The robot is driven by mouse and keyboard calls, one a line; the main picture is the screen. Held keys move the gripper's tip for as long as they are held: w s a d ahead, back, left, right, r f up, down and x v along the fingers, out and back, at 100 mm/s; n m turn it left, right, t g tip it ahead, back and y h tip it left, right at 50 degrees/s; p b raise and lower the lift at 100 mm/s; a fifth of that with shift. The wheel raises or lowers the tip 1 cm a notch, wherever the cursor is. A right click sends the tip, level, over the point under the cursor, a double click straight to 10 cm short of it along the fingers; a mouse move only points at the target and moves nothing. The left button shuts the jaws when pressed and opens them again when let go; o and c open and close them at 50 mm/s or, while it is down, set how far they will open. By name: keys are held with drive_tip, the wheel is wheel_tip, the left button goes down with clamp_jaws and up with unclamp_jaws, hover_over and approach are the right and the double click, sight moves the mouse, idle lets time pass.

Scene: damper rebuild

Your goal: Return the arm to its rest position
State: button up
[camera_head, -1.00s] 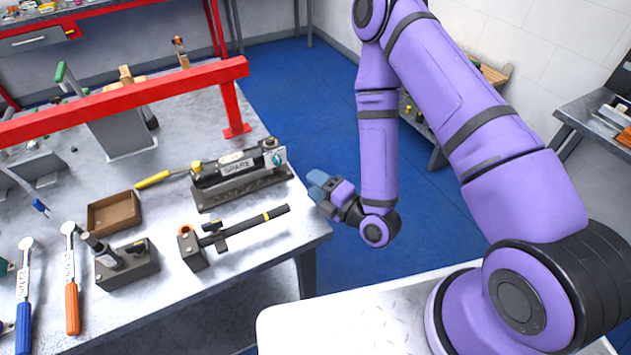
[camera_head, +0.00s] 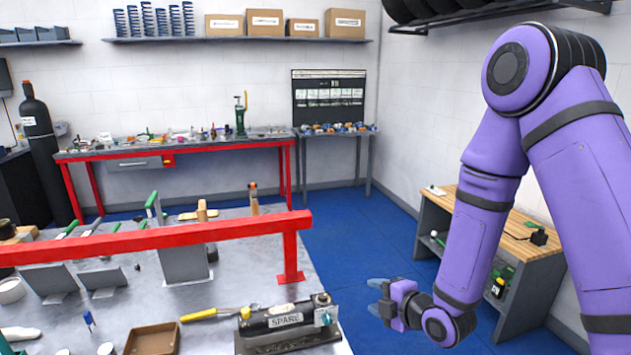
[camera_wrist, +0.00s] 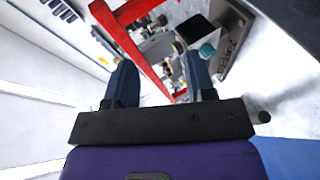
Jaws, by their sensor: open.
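My gripper (camera_head: 378,297) is in the air to the right of the steel workbench, above the blue floor, with its blue fingers pointing left toward the bench. In the wrist view its two blue fingers (camera_wrist: 161,82) stand apart with nothing held between them. My purple arm is folded, with the elbow high at the right and the forearm hanging down. The damper marked SPARE (camera_head: 285,320) lies in its holder at the bench's right edge, left of my gripper and apart from it.
A red rail (camera_head: 150,238) spans the steel workbench. A brown tray (camera_head: 152,339) and a yellow-handled tool (camera_head: 198,315) lie near the damper. A wooden-topped bench (camera_head: 515,240) stands behind my arm at the right. Blue floor (camera_head: 350,225) is open between the benches.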

drive_tip(key=s+d+r+m+g+h, duration=0.1)
drive_tip(key=s+d+r+m+h, duration=0.15)
drive_tip(key=d+r+m, duration=0.5)
drive_tip(key=s+d+r+m+g+h, duration=0.1)
drive_tip(key=d+r+m+h, duration=0.25)
drive_tip(key=r, duration=0.75)
drive_tip(key=s+d+r+m+g, duration=0.1)
drive_tip(key=s+r+m, duration=0.3)
drive_tip(key=s, duration=0.3)
drive_tip(key=s+d+r+m+g+h, duration=0.1)
drive_tip(key=s+d+r+m, duration=0.1)
drive_tip(key=s, duration=0.6)
drive_tip(key=s+d+r+m+g, duration=0.2)
drive_tip(key=s+r+m, duration=0.3)
drive_tip(key=s, duration=0.3)
drive_tip(key=shift+r+m+h, duration=0.3)
drive_tip(key=shift+h, duration=0.1)
drive_tip(key=shift+d, duration=0.1)
